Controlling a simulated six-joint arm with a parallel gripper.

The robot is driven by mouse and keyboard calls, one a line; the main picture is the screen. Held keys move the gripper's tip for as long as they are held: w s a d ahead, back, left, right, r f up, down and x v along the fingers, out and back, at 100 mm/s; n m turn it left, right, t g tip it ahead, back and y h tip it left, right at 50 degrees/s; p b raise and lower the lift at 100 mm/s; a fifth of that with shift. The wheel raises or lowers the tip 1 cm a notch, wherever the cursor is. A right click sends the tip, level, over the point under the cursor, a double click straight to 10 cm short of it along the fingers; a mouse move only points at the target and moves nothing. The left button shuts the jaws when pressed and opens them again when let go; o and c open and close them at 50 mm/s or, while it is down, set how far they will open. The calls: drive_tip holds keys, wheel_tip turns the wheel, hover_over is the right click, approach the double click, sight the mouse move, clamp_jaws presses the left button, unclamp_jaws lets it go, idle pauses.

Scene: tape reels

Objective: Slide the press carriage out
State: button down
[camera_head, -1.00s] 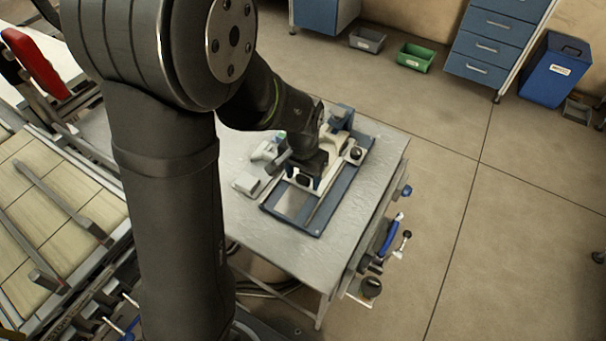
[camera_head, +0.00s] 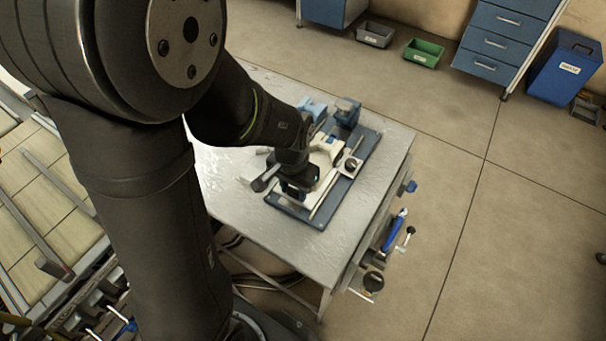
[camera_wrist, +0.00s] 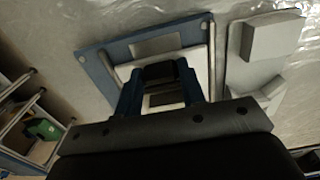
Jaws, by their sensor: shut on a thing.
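The press (camera_head: 372,150) has a flat blue base with slim metal rails on the worktable. Its pale carriage (camera_head: 328,155) sits between the rails. My gripper (camera_head: 297,190) is low over the front part of the base, and my wrist hides much of the carriage. In the wrist view, the blue fingers of my gripper (camera_wrist: 160,90) are shut on the carriage's dark handle (camera_wrist: 158,73). The pale carriage (camera_wrist: 196,66) shows behind and beside the fingers, with part of the blue base (camera_wrist: 97,68) to the left.
The metal worktable (camera_head: 270,240) has bare room in front of the press. A grey block on a plate (camera_wrist: 268,42) lies close beside the base. A blue-handled tool (camera_head: 393,232) hangs on the table's right side. Bins and drawers stand far back on the floor.

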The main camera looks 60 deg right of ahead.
drive_tip(key=shift+a, duration=0.4)
drive_tip(key=c, duration=0.9)
unclamp_jaws()
drive_tip(key=shift+r, duration=0.1)
drive_tip(key=shift+d+r, duration=0.1)
drive_tip(key=shift+r, duration=0.2)
wheel_tip(320, 180, up, 17)
drive_tip(key=shift+f, duration=0.2)
drive_tip(key=shift+f, duration=0.1)
